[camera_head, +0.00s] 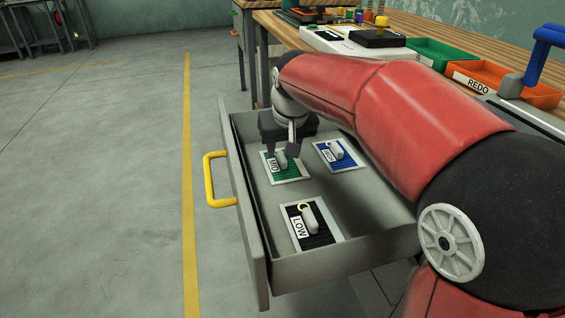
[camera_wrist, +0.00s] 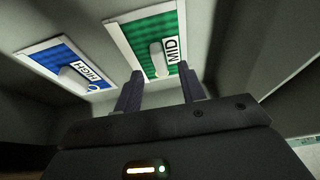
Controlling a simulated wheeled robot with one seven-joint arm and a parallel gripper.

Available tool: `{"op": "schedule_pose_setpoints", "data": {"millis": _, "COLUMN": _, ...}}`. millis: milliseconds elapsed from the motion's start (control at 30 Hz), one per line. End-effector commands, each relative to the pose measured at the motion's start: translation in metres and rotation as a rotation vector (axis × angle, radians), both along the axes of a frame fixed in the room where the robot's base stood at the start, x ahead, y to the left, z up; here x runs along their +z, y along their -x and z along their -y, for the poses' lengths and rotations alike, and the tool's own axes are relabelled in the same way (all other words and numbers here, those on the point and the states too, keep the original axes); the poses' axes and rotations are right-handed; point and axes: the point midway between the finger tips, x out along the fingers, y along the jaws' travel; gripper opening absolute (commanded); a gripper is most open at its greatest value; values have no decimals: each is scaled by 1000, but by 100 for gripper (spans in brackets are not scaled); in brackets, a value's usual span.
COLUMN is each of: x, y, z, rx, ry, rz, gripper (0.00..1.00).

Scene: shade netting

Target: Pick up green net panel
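The green net panel (camera_head: 285,166) lies in the open grey drawer, with a white border, a "MID" label and a pale knob on top. It also shows in the wrist view (camera_wrist: 140,33) beyond the fingertips. My gripper (camera_head: 287,152) is down inside the drawer, over the back edge of the green panel. In the wrist view my gripper (camera_wrist: 160,80) has its two dark fingers spread apart, with nothing between them. The panel's knob (camera_wrist: 157,52) stands just past the gap between the fingers. I cannot tell the exact height of the fingertips above the panel.
A blue "HIGH" panel (camera_head: 338,155) lies to the right of the green one, and a black "LOW" panel (camera_head: 312,226) lies nearer. The drawer walls (camera_head: 335,262) surround them. A yellow handle (camera_head: 217,180) is on the drawer front. Green and orange trays (camera_head: 440,55) stand on the bench.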

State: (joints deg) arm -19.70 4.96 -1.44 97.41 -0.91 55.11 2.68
Motion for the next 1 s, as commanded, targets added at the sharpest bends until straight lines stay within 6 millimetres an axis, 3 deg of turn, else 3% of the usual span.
{"op": "schedule_pose_setpoints", "data": {"millis": 167, "x": -22, "y": -8, "z": -2, "rx": 1, "ry": 1, "rz": -2, "gripper": 40}}
{"op": "schedule_pose_setpoints", "data": {"millis": 433, "x": -25, "y": -10, "z": -3, "rx": 1, "ry": 0, "rz": 0, "gripper": 40}}
{"op": "schedule_pose_setpoints", "data": {"millis": 733, "x": -25, "y": -10, "z": -3, "rx": 1, "ry": 0, "rz": 0, "gripper": 2}}
{"op": "schedule_pose_setpoints", "data": {"millis": 1000, "x": -24, "y": -10, "z": -3, "rx": 1, "ry": 0, "rz": 1, "gripper": 0}}
